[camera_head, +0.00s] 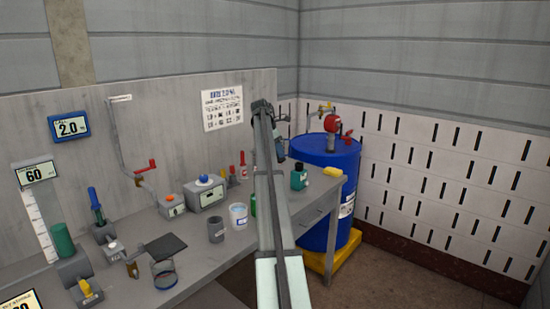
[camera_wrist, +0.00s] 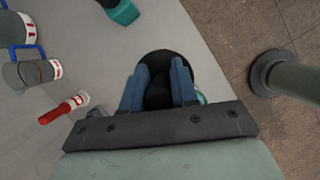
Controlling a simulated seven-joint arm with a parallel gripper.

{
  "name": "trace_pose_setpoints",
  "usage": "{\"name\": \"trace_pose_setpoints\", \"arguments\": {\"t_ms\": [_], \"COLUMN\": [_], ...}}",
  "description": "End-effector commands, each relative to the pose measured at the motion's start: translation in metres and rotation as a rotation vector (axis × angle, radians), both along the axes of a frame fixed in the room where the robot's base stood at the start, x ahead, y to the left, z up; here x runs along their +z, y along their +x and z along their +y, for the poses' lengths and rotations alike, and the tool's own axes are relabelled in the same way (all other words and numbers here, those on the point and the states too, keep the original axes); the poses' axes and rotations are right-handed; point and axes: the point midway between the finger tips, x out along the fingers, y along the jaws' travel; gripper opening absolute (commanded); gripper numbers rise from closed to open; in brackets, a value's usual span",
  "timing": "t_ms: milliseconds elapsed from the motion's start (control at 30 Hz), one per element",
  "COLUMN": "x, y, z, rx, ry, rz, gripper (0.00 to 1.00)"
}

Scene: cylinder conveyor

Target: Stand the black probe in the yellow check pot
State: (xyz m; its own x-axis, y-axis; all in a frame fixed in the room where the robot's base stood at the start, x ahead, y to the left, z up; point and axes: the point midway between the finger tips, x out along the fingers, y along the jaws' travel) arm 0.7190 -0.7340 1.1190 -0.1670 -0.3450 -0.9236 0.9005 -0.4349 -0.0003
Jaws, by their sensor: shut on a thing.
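My gripper (camera_wrist: 158,92) is shut on a black, rounded thing (camera_wrist: 160,62), which I take to be the black probe. It shows between and beyond the blue fingers in the wrist view; its full length is hidden. In the head view my gripper (camera_head: 279,148) is above the far right part of the bench, left of the blue drum, and the held thing is hard to make out. I cannot surely pick out the yellow check pot. A small yellow thing (camera_head: 335,171) lies at the bench's right corner, and a yellow piece (camera_head: 88,290) sits on a grey block at near left.
A teal bottle (camera_head: 299,177) stands near my gripper; it also shows in the wrist view (camera_wrist: 122,12).

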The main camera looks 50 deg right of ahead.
Motion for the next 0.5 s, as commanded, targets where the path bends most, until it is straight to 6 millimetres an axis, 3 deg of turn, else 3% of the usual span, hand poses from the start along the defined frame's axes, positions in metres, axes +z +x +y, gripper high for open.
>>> {"name": "trace_pose_setpoints", "arguments": {"t_ms": [500], "x": [-0.0007], "y": [-0.0023], "z": [0.0031], "rx": [-0.076], "ry": [0.001], "rz": [0.000], "gripper": [0.00]}}
